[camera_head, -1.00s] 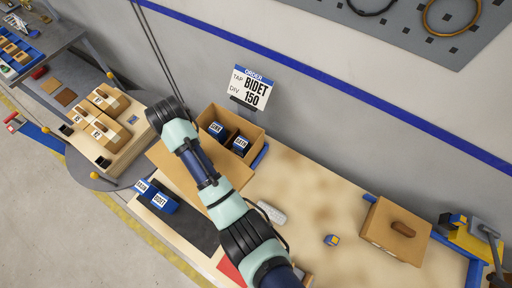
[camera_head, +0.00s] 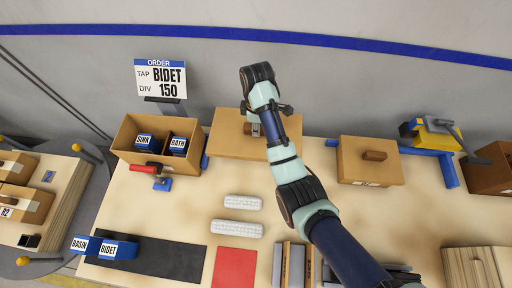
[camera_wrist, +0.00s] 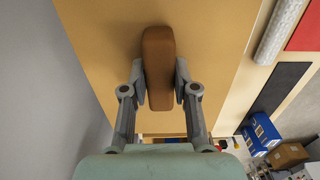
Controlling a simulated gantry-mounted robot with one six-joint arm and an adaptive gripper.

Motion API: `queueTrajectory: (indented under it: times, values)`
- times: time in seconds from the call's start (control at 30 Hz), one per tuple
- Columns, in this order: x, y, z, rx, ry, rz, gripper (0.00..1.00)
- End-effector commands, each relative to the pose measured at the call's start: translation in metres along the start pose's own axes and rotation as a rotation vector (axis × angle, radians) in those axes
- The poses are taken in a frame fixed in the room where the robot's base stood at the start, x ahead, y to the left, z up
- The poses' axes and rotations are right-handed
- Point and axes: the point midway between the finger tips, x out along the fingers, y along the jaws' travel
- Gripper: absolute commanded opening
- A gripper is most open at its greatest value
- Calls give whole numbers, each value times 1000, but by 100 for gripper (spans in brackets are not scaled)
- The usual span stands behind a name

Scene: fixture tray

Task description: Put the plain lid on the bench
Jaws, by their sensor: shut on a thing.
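The plain lid (camera_head: 232,142) is a flat tan board with a brown handle, to the right of the open box (camera_head: 135,150) in the head view. My gripper (camera_head: 254,126) is over it. In the wrist view my gripper (camera_wrist: 158,88) is shut on the brown handle (camera_wrist: 158,50), one finger on each side. The lid (camera_wrist: 100,40) fills much of that view. Whether it hangs above the bench (camera_head: 190,205) or touches it, I cannot tell. The open box holds blue blocks marked SINK (camera_head: 145,140) and BATH (camera_head: 178,145).
A closed box with a handled lid (camera_head: 370,172) stands to the right. Two white rolls (camera_head: 237,229), a red mat (camera_head: 234,268) and a dark mat (camera_head: 175,262) lie in front. BASIN and BIDET blocks (camera_head: 118,250) stand at the left. A red-handled clamp (camera_head: 147,168) sits before the open box.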

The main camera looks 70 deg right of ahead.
Motion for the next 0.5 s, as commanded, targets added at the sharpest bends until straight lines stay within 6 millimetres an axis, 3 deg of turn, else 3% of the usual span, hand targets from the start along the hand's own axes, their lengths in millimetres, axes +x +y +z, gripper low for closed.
queueTrajectory:
  times: [0.5]
  values:
    - [142, -1, -1, 1, -2, -3, 0]
